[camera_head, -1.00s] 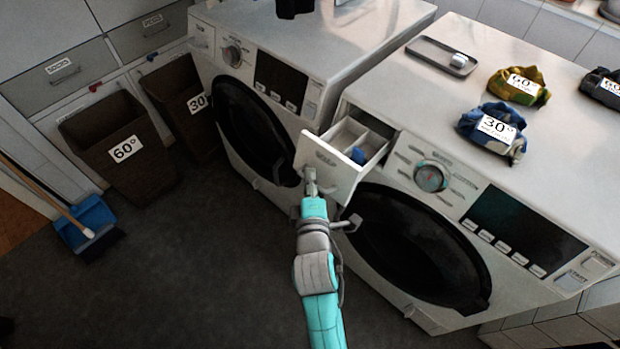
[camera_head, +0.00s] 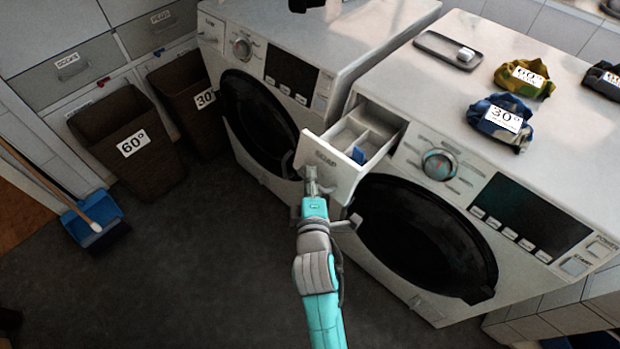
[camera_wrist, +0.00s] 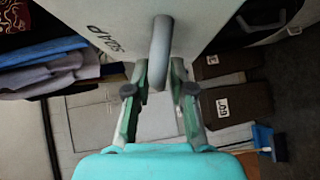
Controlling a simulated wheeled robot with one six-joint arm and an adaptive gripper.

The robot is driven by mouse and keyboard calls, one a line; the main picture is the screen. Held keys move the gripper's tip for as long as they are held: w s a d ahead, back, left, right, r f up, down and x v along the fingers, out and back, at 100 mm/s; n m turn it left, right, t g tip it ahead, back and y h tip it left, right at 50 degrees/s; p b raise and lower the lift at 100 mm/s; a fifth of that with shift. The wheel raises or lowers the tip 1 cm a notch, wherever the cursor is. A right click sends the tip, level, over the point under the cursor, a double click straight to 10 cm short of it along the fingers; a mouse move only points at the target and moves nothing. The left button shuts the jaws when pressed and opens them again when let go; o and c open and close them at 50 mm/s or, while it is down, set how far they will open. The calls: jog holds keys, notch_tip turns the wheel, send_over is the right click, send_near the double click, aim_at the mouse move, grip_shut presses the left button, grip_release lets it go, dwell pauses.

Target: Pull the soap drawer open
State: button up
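The soap drawer (camera_head: 330,166) of the right-hand washing machine is pulled well out. Its white front is marked SOAP, and its open compartments show behind, with a small blue item inside. In the wrist view the drawer front (camera_wrist: 118,20) fills the upper middle, and its grey bar handle (camera_wrist: 161,45) sits between my fingertips. My gripper (camera_wrist: 158,82) is closed around the handle, with one finger on each side. In the head view my gripper (camera_head: 312,188) is in front of the drawer's lower front and hides most of the handle.
The right-hand machine (camera_head: 560,110) carries labelled cloth bundles (camera_head: 503,120) and a grey tray (camera_head: 432,46). The other machine (camera_head: 340,40) stands left. Brown baskets (camera_head: 165,170) and a blue dustpan (camera_head: 92,212) stand further left. The dark floor (camera_head: 190,270) between is clear.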

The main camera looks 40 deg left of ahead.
jog(key=shift+s+d, duration=0.1)
jog(key=v, duration=1.1)
jog(key=shift+s+d, duration=0.2)
jog(key=shift+s, duration=0.1)
jog(key=s+d+f+m+h, duration=0.1)
jog(key=s+d+f+m, duration=0.15)
jog(key=d, duration=0.55)
jog(key=s+d+f+m+t+h, duration=0.1)
jog(key=d+f+m+h, duration=0.1)
jog(key=d+m, duration=0.35)
jog(key=s+d+f+m+h, duration=0.1)
jog(key=s+d+f+m, duration=0.1)
jog(key=d, duration=0.8)
jog(key=s+d+r+m+h, duration=0.2)
jog(key=s+d+m+h, duration=0.1)
jog(key=s+d+m, duration=0.4)
jog(key=s+d+r+m+t+h, duration=0.1)
jog(key=s+d+r+m+h, duration=0.1)
jog(key=s+d+m+h, duration=0.2)
jog(key=s+d+m, duration=0.3)
jog(key=s, duration=0.2)
jog(key=shift+m, duration=0.4)
